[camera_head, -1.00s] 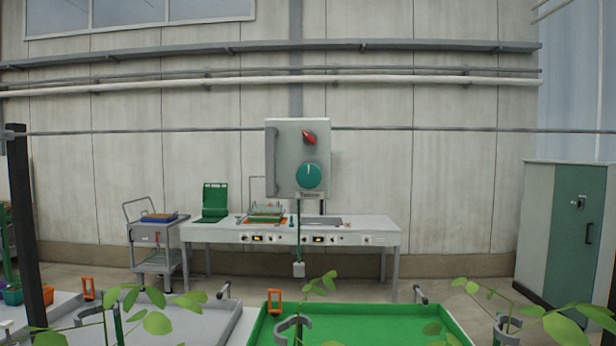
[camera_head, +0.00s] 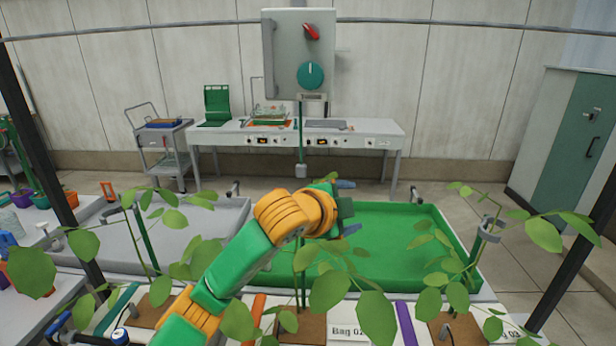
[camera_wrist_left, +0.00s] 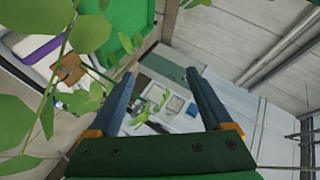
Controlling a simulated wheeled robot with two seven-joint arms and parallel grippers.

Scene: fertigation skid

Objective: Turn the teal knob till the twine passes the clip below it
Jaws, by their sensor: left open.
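The teal knob (camera_head: 311,75) is round with a pale pointer mark, pointing about straight up, on the front of a light grey box (camera_head: 290,70). A pale label sits just below it. A green line (camera_head: 301,130) hangs from the box to a small grey piece (camera_head: 301,171); I cannot tell whether this is the twine. I cannot make out the clip. My left gripper (camera_head: 350,207) is open and empty, below and to the right of the knob, well apart from it. In the left wrist view its two fingers (camera_wrist_left: 162,76) are spread. My right gripper is not in view.
A red switch (camera_head: 312,31) sits above the knob. Leafy plants (camera_head: 340,290) stand close around my left arm. A green tray (camera_head: 400,215) and a grey tray (camera_head: 215,210) lie behind them. A workbench (camera_head: 375,140) stands against the wall below the box.

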